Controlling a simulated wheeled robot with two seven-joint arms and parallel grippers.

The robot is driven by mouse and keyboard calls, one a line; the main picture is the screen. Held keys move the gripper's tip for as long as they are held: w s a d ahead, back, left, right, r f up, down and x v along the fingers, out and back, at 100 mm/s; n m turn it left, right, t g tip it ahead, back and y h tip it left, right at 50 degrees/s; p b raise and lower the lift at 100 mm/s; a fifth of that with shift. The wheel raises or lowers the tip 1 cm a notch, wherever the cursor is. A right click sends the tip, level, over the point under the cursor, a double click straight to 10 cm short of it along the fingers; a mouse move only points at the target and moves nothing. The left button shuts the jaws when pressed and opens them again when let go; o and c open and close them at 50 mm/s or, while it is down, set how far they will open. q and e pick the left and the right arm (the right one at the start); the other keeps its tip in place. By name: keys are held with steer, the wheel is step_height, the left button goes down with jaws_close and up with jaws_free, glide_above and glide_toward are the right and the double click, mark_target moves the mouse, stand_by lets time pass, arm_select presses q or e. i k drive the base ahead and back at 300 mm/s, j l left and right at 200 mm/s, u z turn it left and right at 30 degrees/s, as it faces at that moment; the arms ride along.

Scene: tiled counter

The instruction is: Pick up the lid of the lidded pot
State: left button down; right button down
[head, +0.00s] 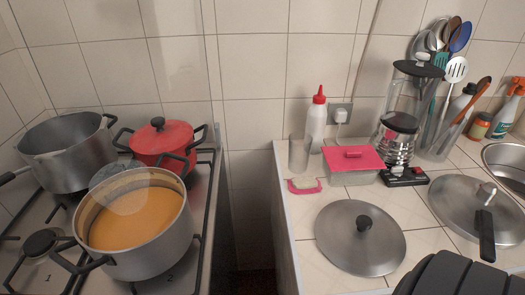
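The lidded pot is a red pot (176,158) on the back right of the stove, with dark handles at its sides. Its red lid (160,137) sits on top, with a dark round knob (158,123) at the centre. The big soup pot in front hides part of the red pot's lower body.
An open pot of orange soup (137,262) stands in front, with a translucent disc over it. A grey pot (80,172) is at left. A gap separates stove and counter. The counter holds a steel lid (335,248), a pink-lidded container (352,178) and a white bottle (317,122).

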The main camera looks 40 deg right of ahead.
mark_target(359, 237)
steer(key=z, duration=2.2)
steer(key=k+j+u, duration=0.1)
steer(key=u, duration=0.4)
steer(key=k+j+u, duration=0.15)
steer(key=u, duration=0.3)
steer(key=j+u, duration=0.15)
steer(key=u, duration=0.35)
steer(key=k+l+u, duration=0.15)
steer(key=l, duration=0.3)
steer(key=k+l+u, duration=0.1)
steer(key=l, duration=0.35)
steer(key=k+l+u, duration=0.15)
steer(key=k+l, duration=0.15)
steer(key=l, duration=0.15)
steer(key=k+l+u, duration=0.15)
steer(key=l, duration=0.25)
